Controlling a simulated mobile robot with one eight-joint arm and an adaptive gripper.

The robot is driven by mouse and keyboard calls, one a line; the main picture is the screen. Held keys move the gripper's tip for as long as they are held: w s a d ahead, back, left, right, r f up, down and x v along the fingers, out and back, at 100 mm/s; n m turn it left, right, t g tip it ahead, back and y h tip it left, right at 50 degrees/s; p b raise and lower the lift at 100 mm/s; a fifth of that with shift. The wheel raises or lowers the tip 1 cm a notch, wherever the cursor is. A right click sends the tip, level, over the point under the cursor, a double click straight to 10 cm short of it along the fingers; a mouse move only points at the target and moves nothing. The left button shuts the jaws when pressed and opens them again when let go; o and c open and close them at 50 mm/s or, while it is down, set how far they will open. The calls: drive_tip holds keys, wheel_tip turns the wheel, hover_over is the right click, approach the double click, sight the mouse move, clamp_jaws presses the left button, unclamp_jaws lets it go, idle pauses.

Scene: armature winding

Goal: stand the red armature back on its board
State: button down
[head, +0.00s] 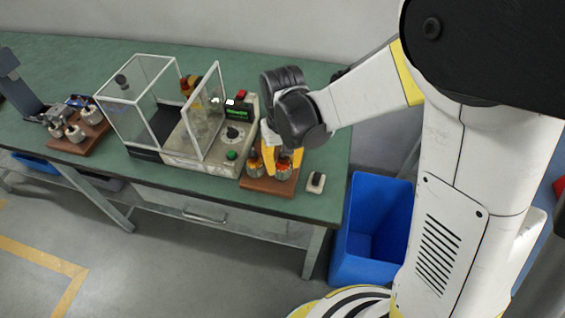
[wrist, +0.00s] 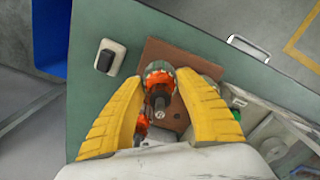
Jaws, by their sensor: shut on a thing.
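My gripper (head: 283,163) is over the right end of the bench, its yellow fingers pointing down. It is shut on the red armature (head: 283,167), which has a grey core and red-orange windings. In the wrist view the armature (wrist: 158,83) sits between the two fingertips (wrist: 160,76), its shaft pointing toward the camera. The brown board (head: 258,185) is directly below; it also shows in the wrist view (wrist: 158,50). I cannot tell whether the armature touches the board. Another orange-red armature (head: 253,166) stands on the board to the left, partly hidden by a finger.
A grey winding machine (head: 200,150) with a clear guard (head: 140,90) stands close left of the board. A small black-and-white switch (head: 316,182) lies to its right. Another board (head: 75,145) with several white armatures is far left. A blue bin (head: 350,240) stands beside the bench.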

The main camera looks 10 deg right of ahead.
sight(283, 157)
drive_tip(key=shift+f+b, duration=0.55)
drive_tip(key=shift+f, duration=0.2)
drive_tip(key=c, duration=0.8)
unclamp_jaws()
drive_tip(key=shift+r+p, duration=1.7)
drive_tip(key=shift+r, duration=0.6)
